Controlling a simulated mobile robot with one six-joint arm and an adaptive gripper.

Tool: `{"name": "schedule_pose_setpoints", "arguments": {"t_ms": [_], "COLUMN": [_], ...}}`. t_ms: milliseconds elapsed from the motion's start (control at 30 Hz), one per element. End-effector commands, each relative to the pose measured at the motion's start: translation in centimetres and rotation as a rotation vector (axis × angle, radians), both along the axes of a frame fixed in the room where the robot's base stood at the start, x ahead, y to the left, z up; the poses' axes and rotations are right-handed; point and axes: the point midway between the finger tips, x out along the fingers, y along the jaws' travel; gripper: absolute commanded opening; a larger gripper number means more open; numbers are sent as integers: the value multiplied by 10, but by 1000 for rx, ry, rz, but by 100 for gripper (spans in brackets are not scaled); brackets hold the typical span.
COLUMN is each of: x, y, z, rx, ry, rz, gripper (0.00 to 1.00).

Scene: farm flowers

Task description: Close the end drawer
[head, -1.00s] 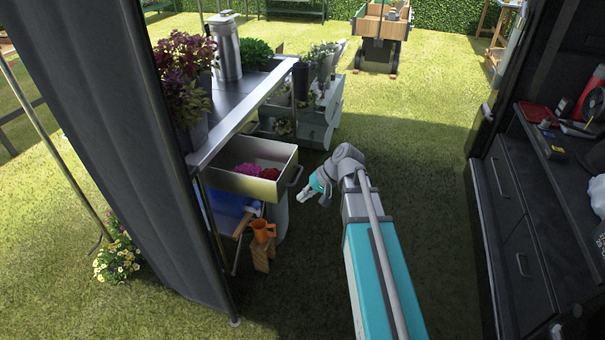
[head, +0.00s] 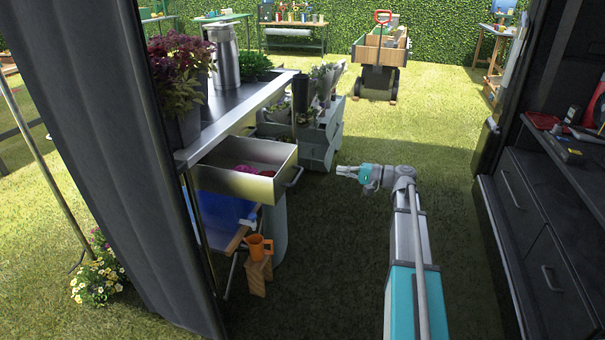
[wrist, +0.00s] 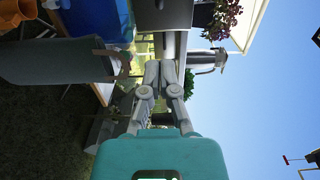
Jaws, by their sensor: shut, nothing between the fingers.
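The end drawer (head: 262,188) is a pale metal box that juts out from under the near end of the metal-topped table (head: 232,108). It stands open, with pink and dark red flowers partly visible inside. Its bar handle (head: 294,177) is on the right-hand front face. My gripper (head: 341,170) is shut and empty, to the right of the handle with a clear gap between them, and points left. In the wrist view, my shut fingers (wrist: 164,66) reach toward a grey metal surface at the top, probably the drawer.
Below the drawer are a blue crate (head: 221,212), a grey cylindrical bin (head: 275,228) and an orange jug (head: 258,246) on a wooden block (head: 258,275). A dark cabinet (head: 530,215) lines the right side. Shaded grass between them is open.

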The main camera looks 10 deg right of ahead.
Motion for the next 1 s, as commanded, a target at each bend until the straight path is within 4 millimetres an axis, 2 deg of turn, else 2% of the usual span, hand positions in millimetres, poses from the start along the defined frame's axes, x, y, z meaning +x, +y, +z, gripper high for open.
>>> {"name": "schedule_pose_setpoints", "arguments": {"t_ms": [133, 567, 767, 1000], "x": [2, 3, 8, 24], "y": [-8, -7, 2, 27], "z": [0, 1, 1, 0], "rx": [24, 25, 24, 24], "ry": [-13, -13, -13, -13], "rz": [-10, -10, -9, -8], "gripper": [0, 0, 0, 0]}}
